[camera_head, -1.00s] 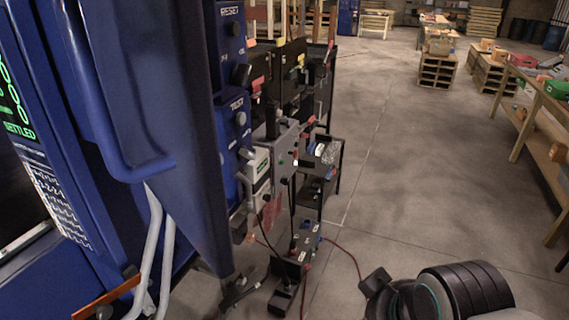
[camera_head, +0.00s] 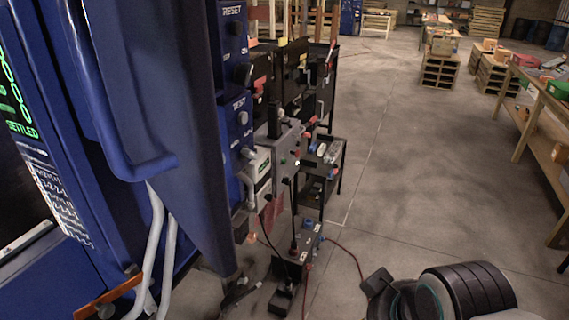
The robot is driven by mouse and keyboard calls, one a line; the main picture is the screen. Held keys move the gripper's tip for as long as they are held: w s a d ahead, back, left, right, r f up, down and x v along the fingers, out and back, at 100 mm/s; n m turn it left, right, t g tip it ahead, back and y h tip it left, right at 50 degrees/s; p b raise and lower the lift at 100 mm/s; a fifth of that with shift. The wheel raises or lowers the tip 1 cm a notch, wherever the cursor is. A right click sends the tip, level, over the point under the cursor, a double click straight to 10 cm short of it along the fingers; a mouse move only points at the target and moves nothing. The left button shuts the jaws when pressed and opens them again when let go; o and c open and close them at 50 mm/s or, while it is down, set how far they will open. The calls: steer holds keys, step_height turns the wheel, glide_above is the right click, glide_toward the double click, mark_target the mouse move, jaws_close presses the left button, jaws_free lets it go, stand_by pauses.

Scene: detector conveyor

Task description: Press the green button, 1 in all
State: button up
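A grey control box (camera_head: 284,150) stands among the equipment just right of the blue machine. A small green spot on its face, probably the green button (camera_head: 297,152), is too small to make out well. A dark, flat piece (camera_head: 377,283) shows at the lower right, beside black ribbed rounded parts with teal rings that look like my arm. I cannot make out two fingers there, so whether my gripper is open or shut does not show. This dark piece is well apart from the grey box.
A large blue machine (camera_head: 165,110) with RESET and TEST panels fills the left. A black shelf unit (camera_head: 322,172) stands beside the grey box. Cables and a red cord (camera_head: 345,249) lie on the floor. Wooden benches (camera_head: 540,120) stand right; the middle floor is clear.

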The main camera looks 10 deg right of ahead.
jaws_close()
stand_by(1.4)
